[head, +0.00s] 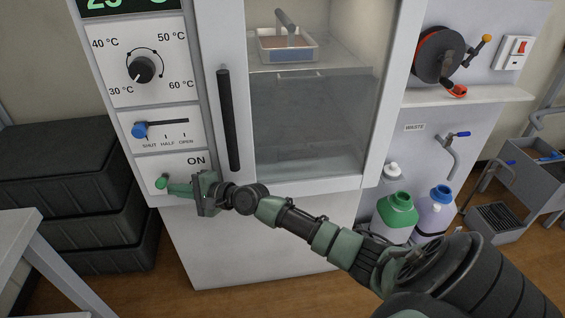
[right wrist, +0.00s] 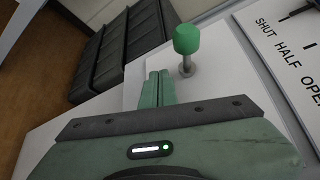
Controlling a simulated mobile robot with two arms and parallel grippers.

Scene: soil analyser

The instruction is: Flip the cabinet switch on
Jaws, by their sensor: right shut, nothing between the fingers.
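The cabinet switch is a small lever with a green knob (head: 161,182) on the white panel, low on the cabinet front (head: 200,235), beside the "ON" label (head: 195,160). In the right wrist view the green knob (right wrist: 187,38) stands out on a short metal stem, just beyond and right of my fingertips. My right gripper (head: 172,188) is shut and empty, with its fingers close to the knob. Its closed fingers also show in the right wrist view (right wrist: 158,82). I cannot tell whether they touch the switch. My left gripper is not in view.
Above the switch are a blue-knobbed slider (head: 140,130) and a temperature dial (head: 141,70). A black door handle (head: 228,120) runs beside them. Dark crates (head: 65,165) stand at left, near a white table (head: 30,240). Waste bottles (head: 395,215) stand at right.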

